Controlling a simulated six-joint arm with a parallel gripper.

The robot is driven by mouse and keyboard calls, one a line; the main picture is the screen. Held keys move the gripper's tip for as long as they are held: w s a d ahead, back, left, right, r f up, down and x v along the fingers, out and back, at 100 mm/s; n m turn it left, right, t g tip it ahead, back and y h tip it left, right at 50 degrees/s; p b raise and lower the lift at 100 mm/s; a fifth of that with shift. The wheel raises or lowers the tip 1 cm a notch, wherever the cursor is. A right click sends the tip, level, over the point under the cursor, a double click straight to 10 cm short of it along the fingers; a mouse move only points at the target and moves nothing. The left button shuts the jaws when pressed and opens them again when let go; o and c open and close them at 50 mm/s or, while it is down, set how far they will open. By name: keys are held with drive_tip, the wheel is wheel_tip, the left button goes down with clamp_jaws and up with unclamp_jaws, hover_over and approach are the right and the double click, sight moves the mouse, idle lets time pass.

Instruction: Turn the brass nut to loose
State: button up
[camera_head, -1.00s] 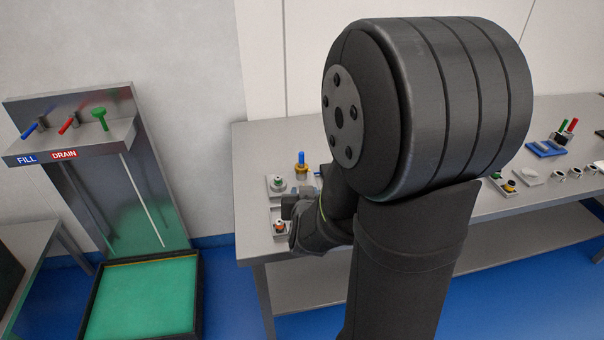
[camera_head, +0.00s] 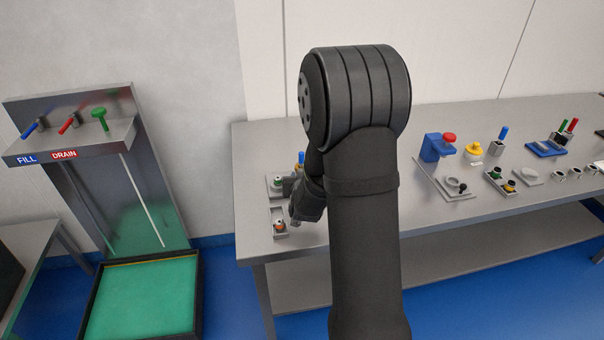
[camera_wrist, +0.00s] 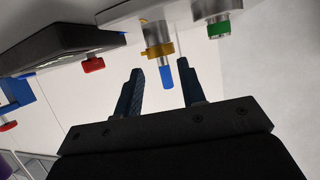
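The brass nut (camera_wrist: 158,50) is a gold ring on a pale fitting at the top of the wrist view, with a blue peg (camera_wrist: 166,76) sticking out from it. In the head view the blue peg (camera_head: 301,157) shows just past my arm, and the brass part is mostly hidden. My gripper (camera_wrist: 159,68) is open, with its two dark fingers apart. In the wrist view the blue peg appears in the gap between the fingers; I cannot tell how far it is in depth. In the head view my gripper (camera_head: 295,210) is low over the left end of the bench, its fingers hard to make out.
A green-capped fitting (camera_wrist: 217,28) is right of the nut in the wrist view. A dark block with a red knob (camera_wrist: 93,64) is at its left. A small tray (camera_head: 279,222) with an orange-marked part is near the gripper. Blue stand (camera_head: 432,150) and other parts lie farther right.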

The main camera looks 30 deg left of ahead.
drive_tip(key=shift+x, duration=2)
drive_tip(key=c, duration=0.8)
